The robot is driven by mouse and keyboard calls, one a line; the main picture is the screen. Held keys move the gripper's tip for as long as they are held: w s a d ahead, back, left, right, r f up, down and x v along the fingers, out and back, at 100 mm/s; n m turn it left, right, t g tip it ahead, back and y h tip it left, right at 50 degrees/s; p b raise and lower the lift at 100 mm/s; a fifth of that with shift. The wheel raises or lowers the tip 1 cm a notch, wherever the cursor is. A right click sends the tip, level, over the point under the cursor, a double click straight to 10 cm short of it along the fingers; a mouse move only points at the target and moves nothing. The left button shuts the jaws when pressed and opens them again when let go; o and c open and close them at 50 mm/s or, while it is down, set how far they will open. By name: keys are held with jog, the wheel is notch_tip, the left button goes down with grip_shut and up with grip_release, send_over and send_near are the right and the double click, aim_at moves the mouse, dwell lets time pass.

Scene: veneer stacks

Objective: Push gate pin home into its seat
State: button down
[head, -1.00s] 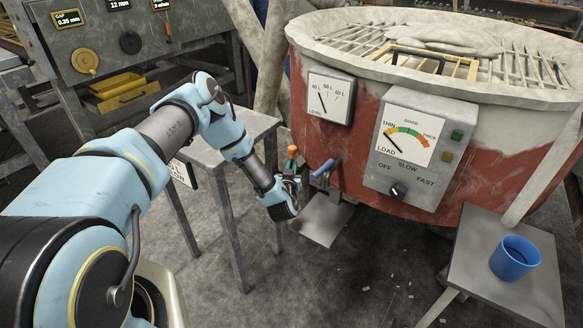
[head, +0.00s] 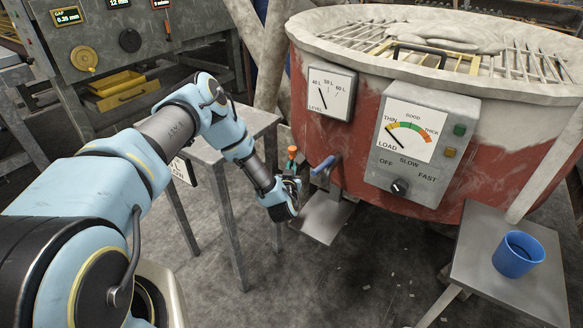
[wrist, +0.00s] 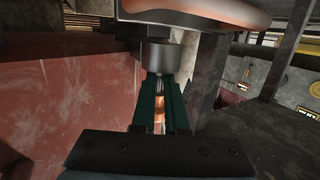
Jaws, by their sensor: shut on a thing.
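The gate pin is the part with an orange head (head: 291,152), beside the red drum at its lower left. In the wrist view its orange head (wrist: 195,10) fills the top edge, with a dark collar (wrist: 158,56) below it. My gripper (head: 288,184) is just below the head in the head view. Its dark green fingers (wrist: 159,100) are shut on the pin under the collar. A copper-coloured part (wrist: 159,115) shows between the fingers. The seat is hidden, so I cannot tell how deep the pin sits.
The red drum (head: 345,170) stands close to my gripper, with a blue-handled spout (head: 323,166) to the right. A grey plate (head: 320,217) lies below. A grey table (head: 205,150) stands left behind the arm. A blue cup (head: 517,256) sits on a stand at right.

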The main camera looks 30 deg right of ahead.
dwell(0.3)
jog(key=shift+r+p, duration=0.6)
jog(key=shift+r, duration=0.15)
jog(key=shift+d, duration=0.1)
jog(key=shift+n+y, duration=0.3)
jog(key=shift+y, duration=0.1)
jog(key=shift+s, duration=0.1)
jog(key=shift+f+b, duration=0.85)
jog(key=shift+b, duration=0.05)
dwell(0.6)
jog(key=shift+r, duration=0.1)
jog(key=shift+r+p, duration=0.6)
jog(key=shift+r, duration=0.15)
